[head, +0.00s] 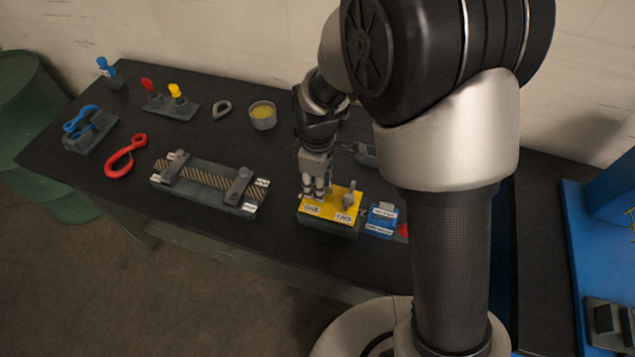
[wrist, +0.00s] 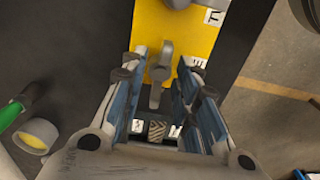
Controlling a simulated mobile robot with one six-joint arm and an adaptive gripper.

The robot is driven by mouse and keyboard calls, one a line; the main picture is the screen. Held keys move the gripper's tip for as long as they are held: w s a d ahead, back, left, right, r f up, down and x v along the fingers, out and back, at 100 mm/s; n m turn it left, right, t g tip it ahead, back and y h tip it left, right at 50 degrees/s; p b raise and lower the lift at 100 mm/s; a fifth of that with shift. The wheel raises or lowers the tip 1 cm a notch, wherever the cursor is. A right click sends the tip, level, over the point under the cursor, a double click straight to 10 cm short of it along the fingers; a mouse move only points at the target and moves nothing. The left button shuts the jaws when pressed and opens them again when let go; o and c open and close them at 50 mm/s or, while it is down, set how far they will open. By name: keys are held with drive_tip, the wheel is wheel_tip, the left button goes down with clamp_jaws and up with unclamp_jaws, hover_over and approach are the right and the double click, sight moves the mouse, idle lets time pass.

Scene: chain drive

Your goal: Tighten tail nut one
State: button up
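A yellow-topped block (head: 328,204) stands on the table's front part, with one label at its left and one reading TWO at its right. My gripper (head: 315,190) points down over its left half, at the first label. In the wrist view the grey tail nut one (wrist: 160,72) lies between the fingers of my gripper (wrist: 161,85), with gaps visible on both sides. The fingers are open. A second grey nut (head: 349,198) stands upright on the block's right half; part of it shows at the wrist view's top edge (wrist: 176,3). My fingers partly hide tail nut one in the head view.
A dark plate with a rope and two clamps (head: 210,183) lies to the left. A red hook (head: 125,158), a blue shackle (head: 80,122) and a yellow-filled tin (head: 263,114) are farther off. A blue labelled block (head: 381,218) stands close at the right.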

wheel_tip(320, 180, up, 12)
idle(0.4)
drive_tip(key=shift+f, duration=0.1)
drive_tip(key=s+d+r+m+t, duration=0.2)
drive_tip(key=s+d+r+m, duration=0.5)
drive_tip(key=s+d+r, duration=0.15)
drive_tip(key=s+d+r+m+t, duration=0.1)
drive_tip(key=s+d+m, duration=0.3)
drive_tip(key=s, duration=0.7)
drive_tip(key=m+t, duration=0.1)
drive_tip(key=m, duration=0.1)
drive_tip(key=shift+r+m+t, duration=0.25)
drive_tip(key=shift+m+t, duration=0.05)
drive_tip(key=shift+m, duration=0.1)
drive_tip(key=shift+d, duration=0.1)
